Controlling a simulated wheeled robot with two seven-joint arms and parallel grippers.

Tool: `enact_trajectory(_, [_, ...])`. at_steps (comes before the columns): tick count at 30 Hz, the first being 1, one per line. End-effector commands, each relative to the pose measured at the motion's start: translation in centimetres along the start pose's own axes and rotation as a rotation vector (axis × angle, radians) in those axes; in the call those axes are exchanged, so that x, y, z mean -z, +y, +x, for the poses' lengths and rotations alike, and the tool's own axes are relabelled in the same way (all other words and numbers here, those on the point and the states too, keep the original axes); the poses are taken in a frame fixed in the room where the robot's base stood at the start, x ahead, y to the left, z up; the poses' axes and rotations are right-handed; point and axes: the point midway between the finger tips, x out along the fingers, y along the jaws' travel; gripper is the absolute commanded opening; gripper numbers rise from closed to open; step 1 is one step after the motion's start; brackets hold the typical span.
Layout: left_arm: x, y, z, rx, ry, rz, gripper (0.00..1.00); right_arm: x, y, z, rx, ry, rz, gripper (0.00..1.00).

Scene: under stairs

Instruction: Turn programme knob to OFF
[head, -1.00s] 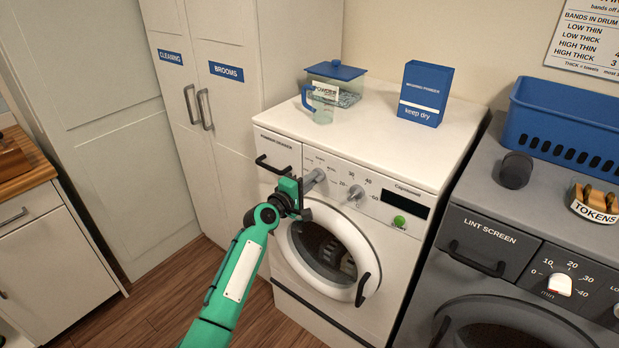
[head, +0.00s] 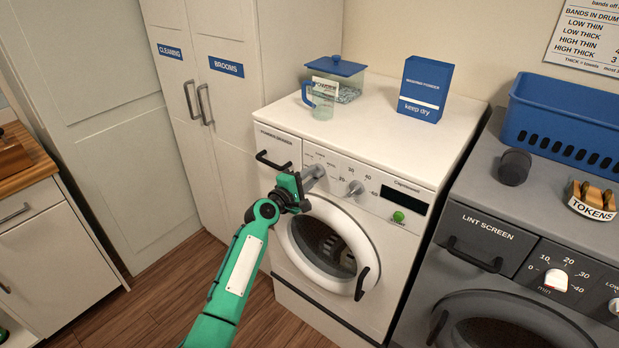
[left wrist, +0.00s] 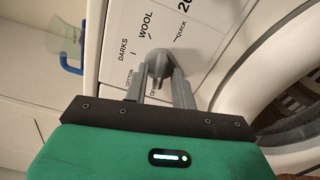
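The programme knob (left wrist: 158,62) is a grey knob at the left of the white washing machine's panel. In the head view the knob (head: 314,172) shows just beyond my left gripper (head: 298,190). In the left wrist view the two grey fingers of my left gripper (left wrist: 161,78) lie on either side of the knob and appear closed on it. DARKS, WOOL and QUICK show around the knob, with smaller lettering near and between the fingers. I cannot tell which mark the knob points to. My right gripper is not in view.
The washing machine (head: 400,150) has a second knob (head: 355,188), a green start button (head: 398,217) and a round door (head: 330,250). A drawer handle (head: 273,161) juts out left of the gripper. A jug (head: 323,102) stands on top. A grey dryer (head: 490,215) stands to the right.

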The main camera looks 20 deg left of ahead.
Motion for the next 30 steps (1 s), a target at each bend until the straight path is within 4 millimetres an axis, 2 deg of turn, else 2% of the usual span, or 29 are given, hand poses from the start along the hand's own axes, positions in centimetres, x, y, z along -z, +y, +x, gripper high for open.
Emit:
enact_trajectory(9, [0.0,0.0,-0.1,0.0,0.0,0.002,0.33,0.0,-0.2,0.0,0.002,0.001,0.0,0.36])
enact_trajectory(14, [0.1,-0.1,-1.1,0.0,0.0,0.001,0.33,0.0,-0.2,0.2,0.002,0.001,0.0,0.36])
enact_trajectory(17, [0.1,-0.1,-2.5,0.0,0.001,0.003,0.33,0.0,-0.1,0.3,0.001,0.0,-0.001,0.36])
enact_trajectory(30, [0.1,-0.2,-11.3,0.001,0.001,0.002,0.33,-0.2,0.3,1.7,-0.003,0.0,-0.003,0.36])
